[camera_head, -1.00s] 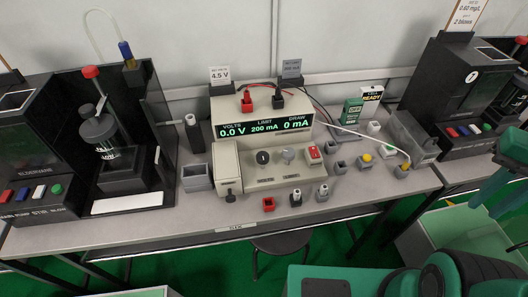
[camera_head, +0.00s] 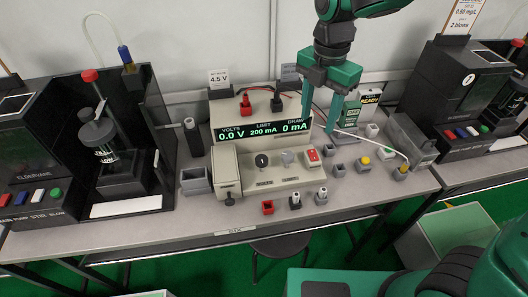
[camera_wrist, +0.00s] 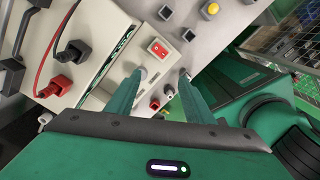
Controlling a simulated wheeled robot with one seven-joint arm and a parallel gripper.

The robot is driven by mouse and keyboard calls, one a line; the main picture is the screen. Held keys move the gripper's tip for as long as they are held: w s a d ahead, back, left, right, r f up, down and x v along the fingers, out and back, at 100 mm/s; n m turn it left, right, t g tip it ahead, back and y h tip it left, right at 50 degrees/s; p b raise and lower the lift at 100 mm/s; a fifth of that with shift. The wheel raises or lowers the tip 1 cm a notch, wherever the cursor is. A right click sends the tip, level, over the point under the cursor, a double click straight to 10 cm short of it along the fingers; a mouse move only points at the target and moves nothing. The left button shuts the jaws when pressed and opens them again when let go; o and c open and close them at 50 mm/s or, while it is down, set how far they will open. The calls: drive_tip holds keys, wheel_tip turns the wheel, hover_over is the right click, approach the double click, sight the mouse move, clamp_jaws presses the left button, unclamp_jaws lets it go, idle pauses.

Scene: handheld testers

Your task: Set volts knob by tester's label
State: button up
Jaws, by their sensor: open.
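The beige tester (camera_head: 240,125) stands on the bench, its display (camera_head: 262,130) reading VOLTS 0.0 V, LIMIT 200 mA, DRAW 0 mA. A card (camera_head: 219,78) behind it reads 4.5 V. The black knob (camera_head: 262,160), on the left of the lower panel below VOLTS, has a light pointer mark. A grey knob (camera_head: 287,158) sits to its right. My gripper (camera_head: 320,124) is open and empty, pointing down at the display's right end, apart from the black knob. The wrist view shows its two fingers (camera_wrist: 162,75) spread, with the red switch (camera_wrist: 158,48) beyond them.
Red and black plugs (camera_head: 277,101) with cables stand on the tester's top. Black machines (camera_head: 100,150) flank the tester. A stool (camera_head: 278,248) is below.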

sight(262, 158)
drive_tip(key=s+a+f+n, duration=0.2)
drive_tip(key=a+n, duration=0.7)
drive_tip(key=a, duration=0.5)
drive_tip(key=f, duration=1.1)
drive_tip(key=shift+d, duration=0.25)
drive_tip(key=c, duration=1)
